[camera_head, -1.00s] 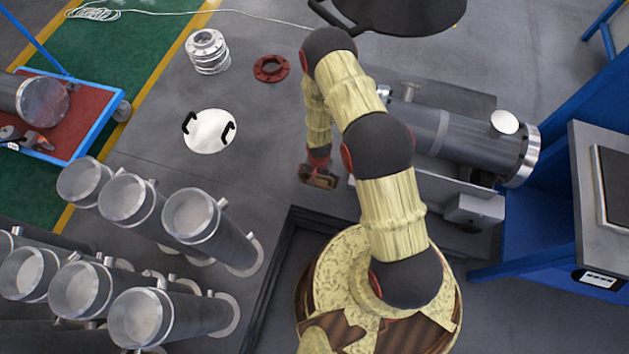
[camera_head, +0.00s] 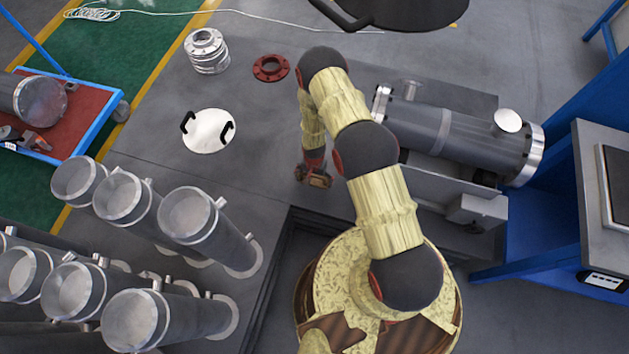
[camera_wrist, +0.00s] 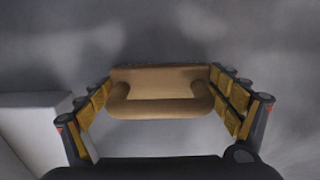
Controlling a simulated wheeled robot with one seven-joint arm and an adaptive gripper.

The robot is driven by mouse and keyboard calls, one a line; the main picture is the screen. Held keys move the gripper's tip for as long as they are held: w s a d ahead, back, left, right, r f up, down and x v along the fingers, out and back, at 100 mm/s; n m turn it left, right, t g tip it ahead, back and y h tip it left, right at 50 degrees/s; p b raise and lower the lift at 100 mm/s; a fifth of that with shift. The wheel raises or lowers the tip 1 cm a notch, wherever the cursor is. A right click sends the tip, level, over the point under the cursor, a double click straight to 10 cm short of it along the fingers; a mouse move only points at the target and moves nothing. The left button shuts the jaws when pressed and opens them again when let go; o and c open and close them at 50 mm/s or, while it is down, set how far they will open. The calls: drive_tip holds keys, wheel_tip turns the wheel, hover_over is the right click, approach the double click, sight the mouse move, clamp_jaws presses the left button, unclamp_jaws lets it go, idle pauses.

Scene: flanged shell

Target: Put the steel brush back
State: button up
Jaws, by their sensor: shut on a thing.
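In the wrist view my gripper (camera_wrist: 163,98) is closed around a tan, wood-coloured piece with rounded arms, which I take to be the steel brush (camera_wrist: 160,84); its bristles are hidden. The fingers press on its left and right ends. In the head view my gripper (camera_head: 314,178) hangs at the end of my arm, above the grey floor, left of the flanged shell (camera_head: 450,135). The brush is too small there to make out clearly.
A light grey block (camera_wrist: 30,118) is at the left in the wrist view. A white disc with black handles (camera_head: 209,131), a red flange ring (camera_head: 270,68) and stacked metal flanges (camera_head: 206,50) lie to the left. A blue-framed bench (camera_head: 545,215) is at right.

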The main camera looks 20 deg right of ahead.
drive_tip(key=shift+f, duration=0.15)
drive_tip(key=o, duration=0.9)
drive_tip(key=shift+r, duration=0.2)
